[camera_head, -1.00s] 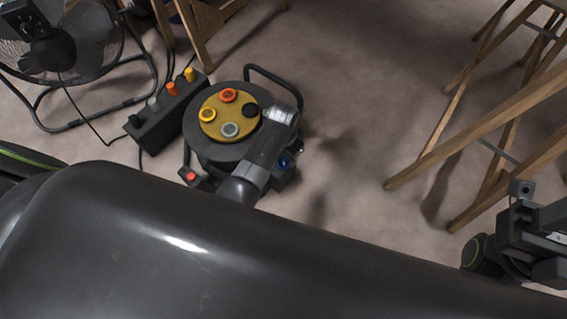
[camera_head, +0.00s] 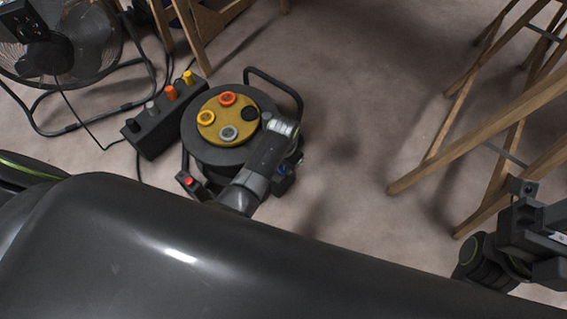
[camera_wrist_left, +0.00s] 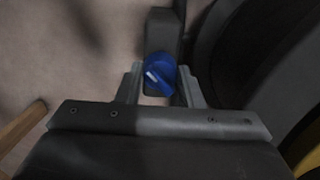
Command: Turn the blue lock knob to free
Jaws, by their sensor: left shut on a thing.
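The blue lock knob (camera_wrist_left: 160,74) shows in the left wrist view, with a pale mark on its left side. It sits on a dark housing (camera_wrist_left: 163,32) of the cable reel. The two fingers of my left gripper (camera_wrist_left: 160,84) stand on either side of the knob and are shut on it. In the head view my left gripper (camera_head: 288,158) is at the reel's right side, and its wrist hides most of the knob. Parts of my right arm show at the right edge of the head view; its fingers cannot be made out.
The cable reel (camera_head: 190,145) has a yellow face with coloured sockets and a black tube handle. A dark box with coloured knobs (camera_head: 160,130) stands left of it, near a fan (camera_head: 70,45). Wooden trestles (camera_head: 490,120) stand at the right. Floor between is clear.

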